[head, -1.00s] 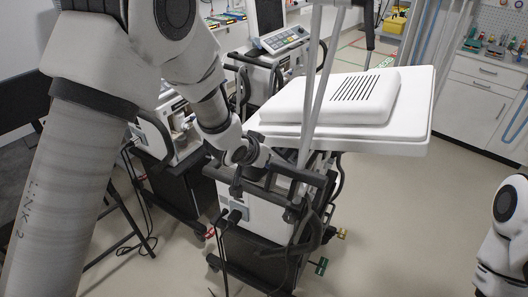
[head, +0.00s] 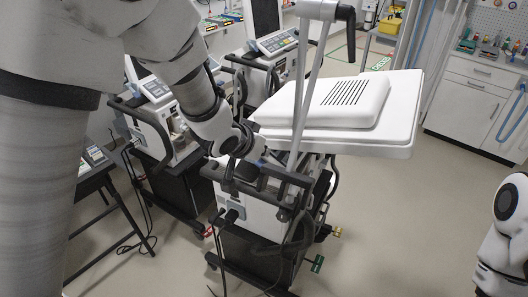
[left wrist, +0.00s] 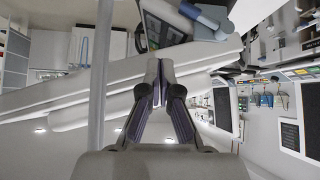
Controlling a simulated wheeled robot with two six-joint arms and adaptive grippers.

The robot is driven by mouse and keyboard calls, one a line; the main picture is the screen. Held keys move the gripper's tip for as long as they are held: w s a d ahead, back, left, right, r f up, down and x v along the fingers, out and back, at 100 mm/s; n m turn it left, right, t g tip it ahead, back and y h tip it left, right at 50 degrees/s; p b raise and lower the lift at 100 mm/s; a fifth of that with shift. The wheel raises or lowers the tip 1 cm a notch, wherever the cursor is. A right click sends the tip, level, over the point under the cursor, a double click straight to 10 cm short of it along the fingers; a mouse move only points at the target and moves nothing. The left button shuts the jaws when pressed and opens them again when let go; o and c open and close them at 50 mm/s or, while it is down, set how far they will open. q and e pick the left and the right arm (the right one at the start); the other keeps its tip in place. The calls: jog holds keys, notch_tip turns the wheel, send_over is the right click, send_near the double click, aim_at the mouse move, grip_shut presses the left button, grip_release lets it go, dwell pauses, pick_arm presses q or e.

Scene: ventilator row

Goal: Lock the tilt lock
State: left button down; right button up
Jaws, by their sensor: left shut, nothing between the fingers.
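A ventilator cart stands in the middle of the head view, with a white tilted top (head: 405,110) and grey posts. In the left wrist view my left gripper (left wrist: 158,68) is shut and empty. A grey lever with a blue end (left wrist: 205,20) lies beyond its tips. My right gripper is out of view.
More ventilators (head: 165,105) stand close on the left and behind. A white drawer cabinet (head: 470,95) stands at the back right. Cables hang at the front of the cart. The floor (head: 400,215) to the right of the cart is clear.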

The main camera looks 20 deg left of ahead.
pick_arm(q)
jog(key=s+r, duration=0.2)
jog(key=shift+s+d+r, duration=0.2)
jog(key=shift+s, duration=0.15)
jog(key=shift+a+f, duration=0.1)
